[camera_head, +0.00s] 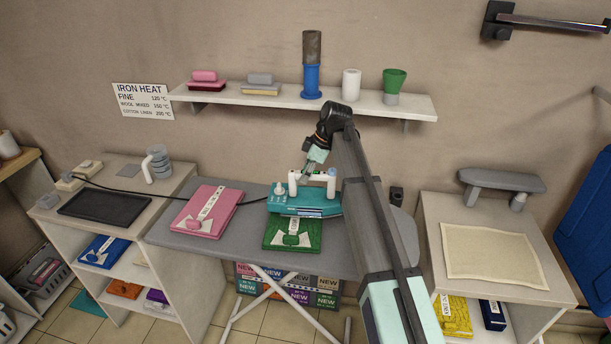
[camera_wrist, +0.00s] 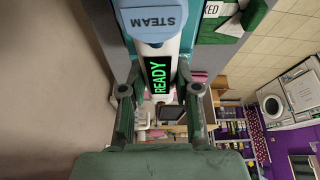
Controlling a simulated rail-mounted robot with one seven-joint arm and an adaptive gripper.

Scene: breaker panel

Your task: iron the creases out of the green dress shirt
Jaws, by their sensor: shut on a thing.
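The green dress shirt (camera_head: 293,238) lies folded on the grey ironing board, with a white label band across it. A teal and white iron (camera_head: 305,205) is at the shirt's far edge and hides that part; I cannot tell whether its sole touches the cloth. My gripper (camera_head: 311,170) comes down from above and is shut on the iron's white handle. In the wrist view my gripper (camera_wrist: 160,92) has its fingers on either side of the handle, which bears a green READY display (camera_wrist: 159,78) and a blue STEAM button (camera_wrist: 153,18).
A folded pink shirt (camera_head: 207,211) lies on the left of the ironing board (camera_head: 255,215). A dark mat (camera_head: 97,205) is on the left bench, and a cord runs from there toward the iron. A wall shelf (camera_head: 330,104) holds several items. A cream cloth (camera_head: 488,250) covers the right bench.

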